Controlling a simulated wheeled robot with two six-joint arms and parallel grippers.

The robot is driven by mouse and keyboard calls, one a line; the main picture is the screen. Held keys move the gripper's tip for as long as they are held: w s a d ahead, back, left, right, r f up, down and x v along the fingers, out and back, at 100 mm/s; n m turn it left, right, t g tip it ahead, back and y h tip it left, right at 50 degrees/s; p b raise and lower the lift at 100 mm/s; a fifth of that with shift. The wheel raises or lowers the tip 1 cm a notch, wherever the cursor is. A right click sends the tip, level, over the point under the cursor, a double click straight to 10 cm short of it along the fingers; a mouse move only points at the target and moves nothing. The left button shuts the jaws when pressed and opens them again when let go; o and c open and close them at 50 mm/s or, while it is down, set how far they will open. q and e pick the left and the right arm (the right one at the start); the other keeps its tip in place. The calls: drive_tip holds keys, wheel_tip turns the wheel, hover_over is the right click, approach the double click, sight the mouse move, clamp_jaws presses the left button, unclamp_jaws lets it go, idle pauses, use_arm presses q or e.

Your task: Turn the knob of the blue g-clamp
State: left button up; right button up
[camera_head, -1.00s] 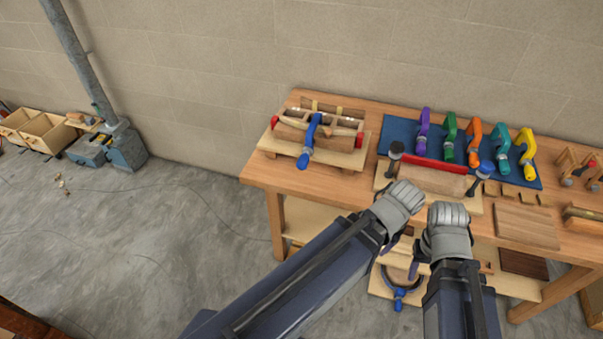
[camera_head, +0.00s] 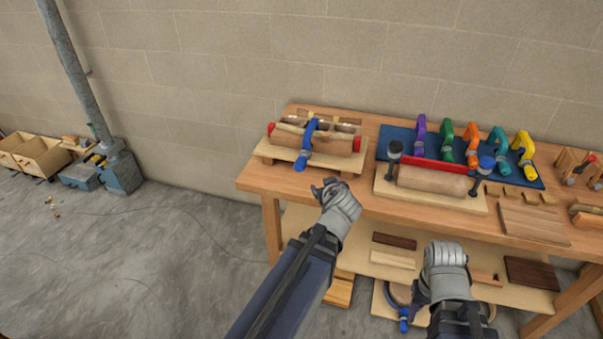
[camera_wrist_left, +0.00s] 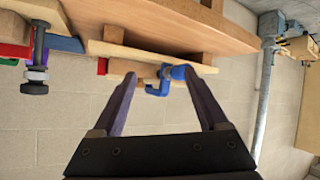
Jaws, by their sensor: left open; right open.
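The blue g-clamp (camera_head: 311,133) is set over a bent wood lamination (camera_head: 338,145) on a pale board at the left of the bench. Its blue knob (camera_head: 302,160) points toward me at the front. The clamp also shows between my left fingers in the left wrist view (camera_wrist_left: 164,80). My left gripper (camera_head: 328,186) is open and empty, in front of and below the knob, apart from it. My right gripper (camera_head: 444,258) is open, low in front of the bench, away from the clamp; its fingers are mostly hidden.
Beside it on the bench (camera_head: 262,178) stands another clamped wood roll (camera_head: 432,179) with a red bar. Several coloured clamps lie on a blue mat (camera_head: 397,135) behind it. A lower shelf (camera_head: 365,265) holds wood pieces. The floor to the left is mostly clear.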

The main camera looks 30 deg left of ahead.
sight(302, 162)
use_arm(q)
drive_tip(key=w+a+n+t+b, duration=0.1)
drive_tip(key=a+t+b, duration=0.1)
drive_tip(key=a+b, duration=0.2)
drive_tip(key=a+f+n+t+b, duration=0.1)
drive_tip(key=a+t+b, duration=0.2)
drive_tip(key=b, duration=0.1)
drive_tip(key=w+a+f+n+t+h+b, duration=0.1)
drive_tip(key=a+n+t+b, duration=0.1)
drive_tip(key=a+b, duration=0.1)
drive_tip(key=shift+w+a+f+t+b, duration=0.1)
drive_tip(key=shift+w+a+t+b, duration=0.1)
drive_tip(key=shift+a, duration=0.2)
drive_tip(key=shift+w+a+f+t+b, duration=0.1)
drive_tip(key=shift+w+a+t+b, duration=0.1)
drive_tip(key=shift+a, duration=0.2)
drive_tip(key=shift+s+a+f+h+b, duration=0.2)
drive_tip(key=shift+f+h+b, duration=0.35)
drive_tip(key=shift+h, duration=0.35)
drive_tip(key=shift+w, duration=0.1)
drive_tip(key=x, duration=0.7)
drive_tip(key=shift+w+r, duration=0.1)
drive_tip(key=shift+w, duration=0.2)
drive_tip(key=shift+c, duration=0.2)
clamp_jaws()
